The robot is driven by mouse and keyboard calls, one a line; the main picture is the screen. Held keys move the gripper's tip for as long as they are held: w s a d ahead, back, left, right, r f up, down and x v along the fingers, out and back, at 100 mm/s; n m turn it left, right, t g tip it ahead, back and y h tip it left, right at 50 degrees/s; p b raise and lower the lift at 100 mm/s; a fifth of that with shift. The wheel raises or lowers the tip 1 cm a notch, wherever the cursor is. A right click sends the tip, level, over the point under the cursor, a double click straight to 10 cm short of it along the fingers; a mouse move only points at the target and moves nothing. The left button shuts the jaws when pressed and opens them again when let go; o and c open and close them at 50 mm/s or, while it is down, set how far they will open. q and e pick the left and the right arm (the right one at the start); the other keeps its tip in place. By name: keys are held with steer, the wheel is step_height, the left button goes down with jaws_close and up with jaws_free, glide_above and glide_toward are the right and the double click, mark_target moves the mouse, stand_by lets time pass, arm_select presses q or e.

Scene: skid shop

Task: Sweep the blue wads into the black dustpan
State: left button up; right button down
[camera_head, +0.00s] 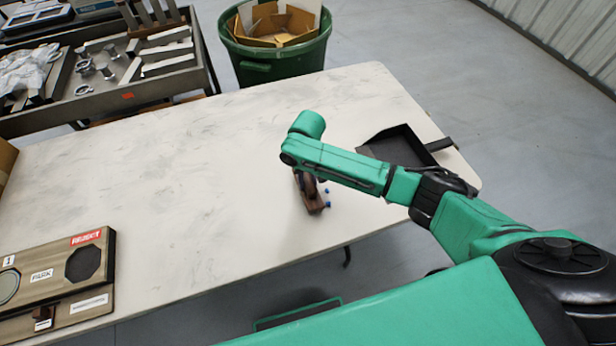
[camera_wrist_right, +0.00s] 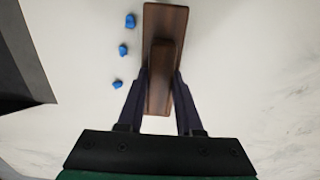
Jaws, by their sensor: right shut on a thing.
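My right gripper (camera_head: 308,186) is over the table and shut on the handle of a brown wooden brush (camera_head: 315,206). In the right wrist view its fingers (camera_wrist_right: 161,78) lie on both sides of the raised handle of the brush (camera_wrist_right: 166,20). Small blue wads (camera_head: 327,191) lie on the table just right of the brush. The wrist view shows three wads, at the top (camera_wrist_right: 130,20), middle (camera_wrist_right: 123,50) and bottom (camera_wrist_right: 117,84), in a row left of the brush and apart from it. The black dustpan (camera_head: 395,146) lies farther right, partly behind my right arm; its edge (camera_wrist_right: 22,70) shows in the wrist view. My left gripper is out of view.
The white table (camera_head: 150,180) is mostly clear left of the brush. A wooden board with labels (camera_head: 60,270) lies at its left front. A green bin (camera_head: 270,60) with cardboard stands behind the table, beside a metal parts tray (camera_head: 130,95).

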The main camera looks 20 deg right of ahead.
steer(key=shift+f, duration=0.55)
stand_by(0.5)
steer(key=shift+r+p, duration=0.1)
steer(key=shift+p, duration=0.2)
stand_by(0.3)
